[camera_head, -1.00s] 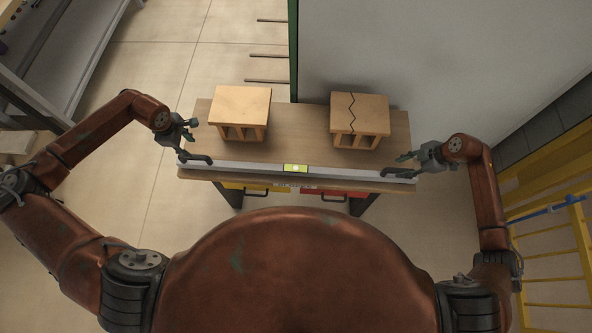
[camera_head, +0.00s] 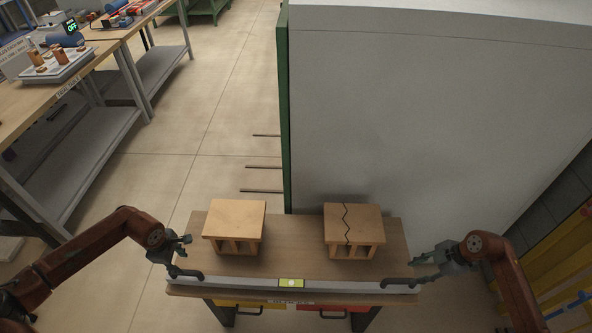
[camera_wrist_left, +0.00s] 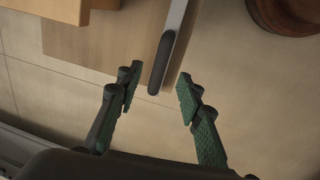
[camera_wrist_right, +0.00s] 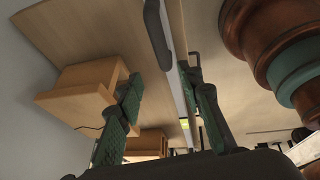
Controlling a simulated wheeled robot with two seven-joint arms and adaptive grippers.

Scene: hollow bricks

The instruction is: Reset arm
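My left gripper (camera_head: 180,246) is open and empty at the left end of the table. Its spread green fingers (camera_wrist_left: 157,88) show in the left wrist view, with a dark bar handle just beyond them. My right gripper (camera_head: 422,262) is open at the right end. In the right wrist view its fingers (camera_wrist_right: 168,88) stand apart, with the other dark handle (camera_wrist_right: 158,34) ahead of them. Both handles belong to a long grey level (camera_head: 240,280) with a yellow-green vial, lying along the table's front edge. Whether any fingertip touches a handle, I cannot tell.
On the wooden table (camera_head: 290,263) stand a plain hollow brick (camera_head: 234,218) and one with a dark zigzag crack (camera_head: 365,222). A large grey-white panel (camera_head: 430,110) rises behind. A workbench (camera_head: 90,65) is far left; yellow railing is at right.

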